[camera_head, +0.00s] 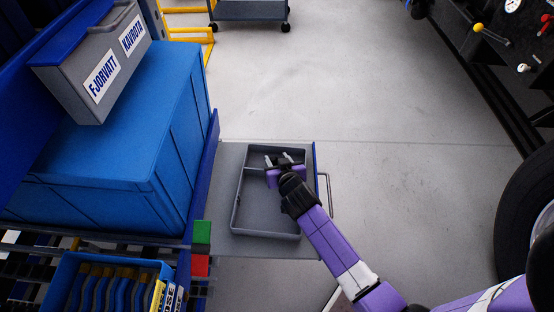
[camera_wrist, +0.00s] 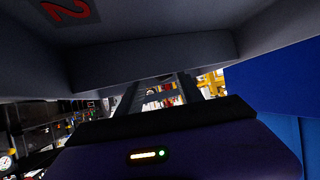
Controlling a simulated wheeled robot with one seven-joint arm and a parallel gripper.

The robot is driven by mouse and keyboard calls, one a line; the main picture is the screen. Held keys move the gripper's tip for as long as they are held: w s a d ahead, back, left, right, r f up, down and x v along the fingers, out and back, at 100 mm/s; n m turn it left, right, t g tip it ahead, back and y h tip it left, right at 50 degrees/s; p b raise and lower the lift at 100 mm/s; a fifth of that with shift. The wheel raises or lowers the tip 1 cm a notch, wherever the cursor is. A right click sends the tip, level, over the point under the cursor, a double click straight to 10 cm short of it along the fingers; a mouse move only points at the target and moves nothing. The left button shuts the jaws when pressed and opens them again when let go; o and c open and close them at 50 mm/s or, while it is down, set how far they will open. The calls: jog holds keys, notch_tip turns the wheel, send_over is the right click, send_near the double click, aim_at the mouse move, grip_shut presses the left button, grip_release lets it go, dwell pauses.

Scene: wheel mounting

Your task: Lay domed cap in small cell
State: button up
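A grey divided tray (camera_head: 237,215) lies on a pull-out shelf in the head view. A low divider shows near its far end, and the near compartment looks empty. Grey walls fill the top of that view, one bearing a red "2" label (camera_wrist: 70,9). I cannot make out a domed cap in either view. My gripper and arm hide part of the tray's far right side.
A large blue box (camera_head: 130,140) and a grey labelled bin (camera_head: 95,65) stand left of the tray. A blue bin (camera_head: 110,285) of tools is at lower left. A shelf handle (camera_head: 326,195) sticks out right.

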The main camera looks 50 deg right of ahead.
jog(key=shift+o, duration=0.3)
jog(key=shift+s+a+r, duration=0.1)
jog(key=shift+s+a, duration=0.05)
jog(key=shift+s, duration=0.1)
jog(key=v, duration=0.7)
jog(key=shift+s+r, duration=0.1)
dwell(0.3)
